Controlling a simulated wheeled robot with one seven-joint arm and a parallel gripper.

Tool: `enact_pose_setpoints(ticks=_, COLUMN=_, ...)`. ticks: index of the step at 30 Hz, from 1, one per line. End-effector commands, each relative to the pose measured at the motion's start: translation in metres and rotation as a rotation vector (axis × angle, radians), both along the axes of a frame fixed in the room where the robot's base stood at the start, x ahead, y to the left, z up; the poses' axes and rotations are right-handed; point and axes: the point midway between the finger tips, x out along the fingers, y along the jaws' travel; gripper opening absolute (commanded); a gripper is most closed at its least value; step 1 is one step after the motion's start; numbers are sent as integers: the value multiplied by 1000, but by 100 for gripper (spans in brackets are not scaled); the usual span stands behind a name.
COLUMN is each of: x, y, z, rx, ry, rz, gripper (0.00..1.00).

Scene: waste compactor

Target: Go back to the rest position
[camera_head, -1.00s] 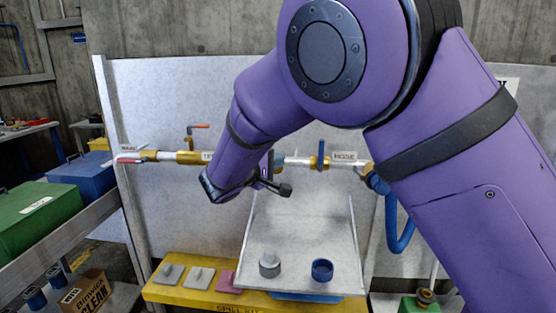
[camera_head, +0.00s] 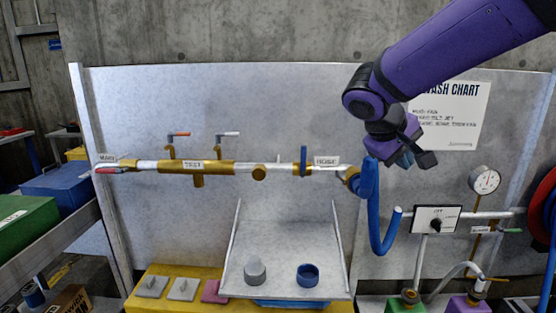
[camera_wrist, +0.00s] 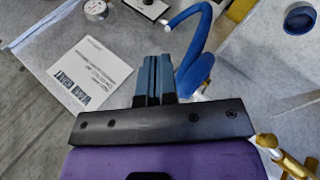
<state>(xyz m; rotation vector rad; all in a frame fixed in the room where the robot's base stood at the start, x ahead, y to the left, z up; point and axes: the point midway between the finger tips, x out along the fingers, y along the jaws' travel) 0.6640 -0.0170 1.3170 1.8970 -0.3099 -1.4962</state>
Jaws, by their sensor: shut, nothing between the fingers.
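My purple arm reaches in from the upper right corner of the head view.
A brass and white pipe (camera_head: 200,168) with valves runs along the panel. The blue hose (camera_head: 372,205) hangs at its right end. A tray (camera_head: 290,250) holds a grey cap and a blue ring (camera_head: 307,276). The wash chart (camera_head: 455,115) and gauge (camera_head: 484,180) are right.

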Motion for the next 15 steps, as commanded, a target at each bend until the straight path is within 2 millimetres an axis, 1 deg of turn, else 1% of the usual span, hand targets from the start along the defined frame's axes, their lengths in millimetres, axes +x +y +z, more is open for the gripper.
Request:
enact_pose_setpoints(ticks=1, x=-16, y=-14, z=4, rx=50, ry=2, rz=-23, gripper=0)
enact_pose_setpoints(ticks=6, x=-67, y=-40, z=10, rx=217, ry=10, rz=-74, gripper=0)
enact_pose_setpoints(ticks=10, x=-106, y=-53, z=11, rx=339, ry=-6, rz=-105, gripper=0)
enact_pose_setpoints(ticks=15, x=-154, y=-61, z=11, rx=488, ry=-53, rz=-134, gripper=0)
